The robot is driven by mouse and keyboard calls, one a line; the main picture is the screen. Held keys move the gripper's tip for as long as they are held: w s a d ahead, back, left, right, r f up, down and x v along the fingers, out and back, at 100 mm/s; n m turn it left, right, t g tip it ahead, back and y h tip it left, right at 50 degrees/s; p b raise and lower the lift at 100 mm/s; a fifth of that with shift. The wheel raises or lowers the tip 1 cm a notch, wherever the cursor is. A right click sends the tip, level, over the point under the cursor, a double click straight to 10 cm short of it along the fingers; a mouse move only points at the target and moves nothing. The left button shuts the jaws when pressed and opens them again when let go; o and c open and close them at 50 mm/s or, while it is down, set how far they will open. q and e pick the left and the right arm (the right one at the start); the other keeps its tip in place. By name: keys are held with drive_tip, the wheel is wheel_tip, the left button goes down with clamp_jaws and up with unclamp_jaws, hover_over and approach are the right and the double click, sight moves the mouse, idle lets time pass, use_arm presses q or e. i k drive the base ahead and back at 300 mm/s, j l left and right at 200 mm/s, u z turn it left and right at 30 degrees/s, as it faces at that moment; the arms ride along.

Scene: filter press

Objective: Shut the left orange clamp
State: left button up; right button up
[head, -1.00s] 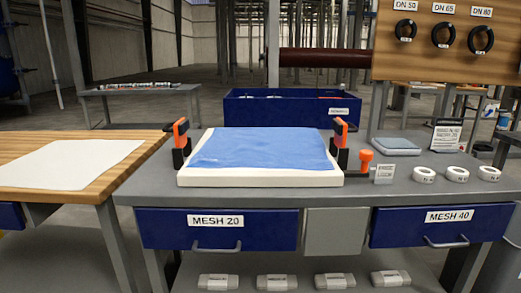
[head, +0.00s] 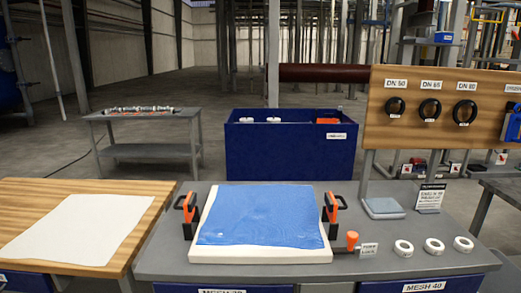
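The left orange clamp (head: 187,208) stands at the left edge of the white press plate (head: 262,256), its orange handle raised and tilted. A matching right orange clamp (head: 332,207) stands at the plate's right edge, its handle also raised. A blue cloth (head: 262,214) lies over the plate, leaving a white strip bare at the left and front. Neither of my grippers shows in the head view.
An orange knob (head: 352,238) stands right of the plate near several white rings (head: 403,248). A grey pad (head: 383,208) lies behind them. A wooden table (head: 30,192) with a white sheet (head: 75,228) is at the left. A blue bin (head: 290,160) stands behind the bench.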

sight(188, 207)
drive_tip(key=i+j+z, duration=0.25)
drive_tip(key=j, duration=1)
drive_tip(key=k+j+z, duration=0.1)
drive_tip(key=j+z, duration=0.15)
drive_tip(key=j, duration=0.95)
drive_tip(key=j+u, duration=0.2)
drive_tip(key=k+l, duration=0.05)
drive_tip(key=l, duration=0.05)
